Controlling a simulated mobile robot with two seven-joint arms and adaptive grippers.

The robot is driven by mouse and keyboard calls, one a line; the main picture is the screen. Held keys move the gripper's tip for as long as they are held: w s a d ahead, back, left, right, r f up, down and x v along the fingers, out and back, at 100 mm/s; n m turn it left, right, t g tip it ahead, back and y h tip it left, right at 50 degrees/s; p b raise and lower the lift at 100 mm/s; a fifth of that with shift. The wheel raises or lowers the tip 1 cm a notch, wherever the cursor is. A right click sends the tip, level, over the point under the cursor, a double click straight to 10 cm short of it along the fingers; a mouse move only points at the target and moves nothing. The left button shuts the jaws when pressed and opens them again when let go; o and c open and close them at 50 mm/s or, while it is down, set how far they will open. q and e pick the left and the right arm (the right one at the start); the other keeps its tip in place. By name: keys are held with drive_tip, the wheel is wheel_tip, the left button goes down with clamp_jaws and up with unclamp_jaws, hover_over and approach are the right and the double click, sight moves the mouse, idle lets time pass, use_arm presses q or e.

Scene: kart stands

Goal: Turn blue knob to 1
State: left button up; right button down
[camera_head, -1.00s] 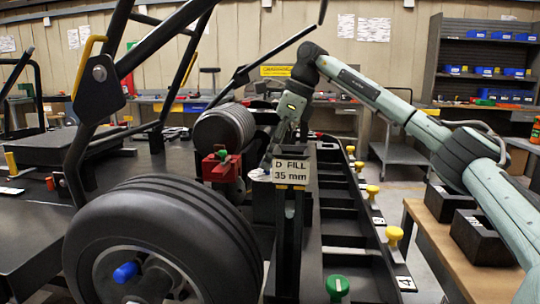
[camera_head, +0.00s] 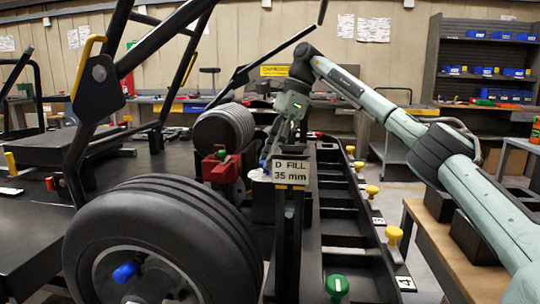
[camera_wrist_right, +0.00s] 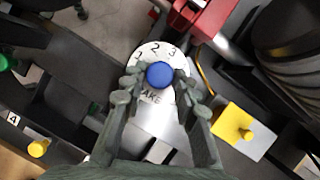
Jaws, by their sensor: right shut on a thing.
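The blue knob (camera_wrist_right: 160,75) sits on a white dial (camera_wrist_right: 148,54) marked 1, 2 and 3, with lettering below that is partly hidden. In the right wrist view my right gripper (camera_wrist_right: 159,84) has its fingers on both sides of the knob and is shut on it. I cannot make out a pointer on the knob. My left gripper is not in view.
A red block (camera_head: 221,168) stands just left of the dial. A large black wheel (camera_head: 190,225) with a blue hub cap fills the front left. Yellow knobs (camera_head: 394,235) and a green knob (camera_head: 337,287) line the rack at right. A yellow plate (camera_wrist_right: 243,130) lies near the dial.

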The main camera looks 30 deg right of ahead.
drive_tip(key=c, duration=1.2)
unclamp_jaws()
drive_tip(key=v, duration=1.2)
